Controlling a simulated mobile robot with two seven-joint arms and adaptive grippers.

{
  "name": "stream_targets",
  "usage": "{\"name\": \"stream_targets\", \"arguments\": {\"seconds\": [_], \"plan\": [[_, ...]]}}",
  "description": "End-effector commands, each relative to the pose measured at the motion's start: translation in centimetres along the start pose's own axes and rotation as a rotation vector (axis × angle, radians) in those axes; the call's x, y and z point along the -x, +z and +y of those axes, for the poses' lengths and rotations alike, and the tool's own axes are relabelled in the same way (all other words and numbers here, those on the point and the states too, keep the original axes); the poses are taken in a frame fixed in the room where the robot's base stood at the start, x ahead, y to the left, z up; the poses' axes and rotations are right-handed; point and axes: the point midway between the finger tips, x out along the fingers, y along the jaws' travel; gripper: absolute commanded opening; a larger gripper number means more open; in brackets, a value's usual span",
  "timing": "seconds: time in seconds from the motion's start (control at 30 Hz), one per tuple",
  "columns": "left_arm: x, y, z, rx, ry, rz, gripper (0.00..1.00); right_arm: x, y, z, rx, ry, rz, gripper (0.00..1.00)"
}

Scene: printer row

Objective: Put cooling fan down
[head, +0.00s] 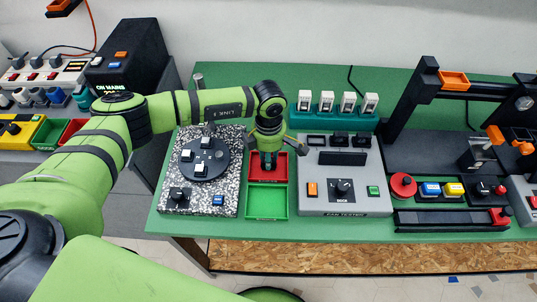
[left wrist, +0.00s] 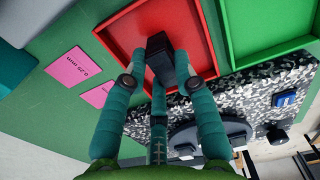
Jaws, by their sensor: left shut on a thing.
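My left gripper (head: 268,158) is shut on the cooling fan, a small dark block (left wrist: 160,56), over the red tray (head: 282,166). In the left wrist view the teal fingers (left wrist: 162,82) close around the block from its sides, and the red tray (left wrist: 188,22) lies behind it. Whether the block touches the tray floor I cannot tell. In the head view the gripper mostly hides the block. The green tray (head: 266,203) directly in front of the red one looks empty. My right gripper is not in view.
A speckled plate with a dark round dial (head: 205,158) stands close on the left. A grey fan tester (head: 343,205) stands close on the right. A teal rack (head: 333,121) with white parts is behind. A black gantry machine (head: 421,95) stands further right.

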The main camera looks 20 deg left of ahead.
Motion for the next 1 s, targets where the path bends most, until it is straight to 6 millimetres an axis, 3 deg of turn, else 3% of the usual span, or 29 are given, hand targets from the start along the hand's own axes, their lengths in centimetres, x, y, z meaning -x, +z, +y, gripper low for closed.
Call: {"name": "stream_targets", "arguments": {"seconds": [0.03, 0.07, 0.1, 0.57, 1.0], "plan": [[-0.1, 0.0, 0.0, 0.000, 0.000, 0.000, 0.37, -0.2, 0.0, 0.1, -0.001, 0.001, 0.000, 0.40], [-0.1, 0.0, 0.0, 0.000, 0.000, 0.000, 0.49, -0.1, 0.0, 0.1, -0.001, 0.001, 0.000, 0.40], [-0.1, 0.0, 0.0, 0.000, 0.000, 0.000, 0.52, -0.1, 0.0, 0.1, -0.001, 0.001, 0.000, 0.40], [1.0, 0.1, 0.1, 0.000, 0.003, -0.003, 0.52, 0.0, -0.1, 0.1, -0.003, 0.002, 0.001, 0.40], [9.8, 0.0, 0.1, 0.000, 0.005, -0.002, 0.52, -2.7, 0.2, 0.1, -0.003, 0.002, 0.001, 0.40]]}}
